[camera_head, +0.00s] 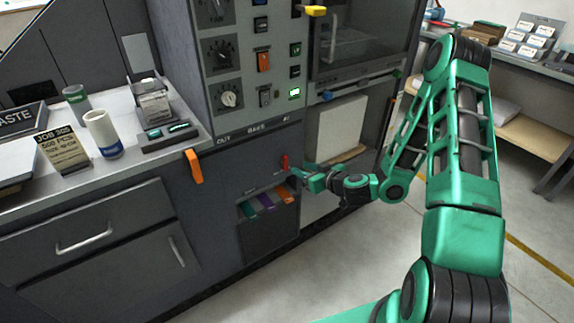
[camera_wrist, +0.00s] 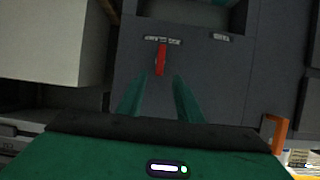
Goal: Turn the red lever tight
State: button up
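The red lever (camera_head: 285,161) is on the dark front panel of the machine, above the slot with coloured strips. In the wrist view the red lever (camera_wrist: 160,60) stands nearly upright in the picture, below a small pale label. My gripper (camera_head: 298,172) is at the panel, just right of the lever. In the wrist view its two green fingers (camera_wrist: 160,78) are spread apart, with the lever just beyond and between their tips. Nothing is held. I cannot tell whether a finger touches the lever.
Orange, purple and teal strips (camera_head: 266,199) sit in the slot below the lever. An orange handle (camera_head: 193,165) sticks out from the cabinet on the left. A pale box (camera_wrist: 55,40) fills the upper left of the wrist view. The floor (camera_head: 330,240) in front is clear.

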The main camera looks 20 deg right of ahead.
aim_at(287, 162)
jog(key=x, duration=1)
jog(key=shift+w+f, duration=0.15)
jog(key=shift+w, duration=0.1)
grip_shut()
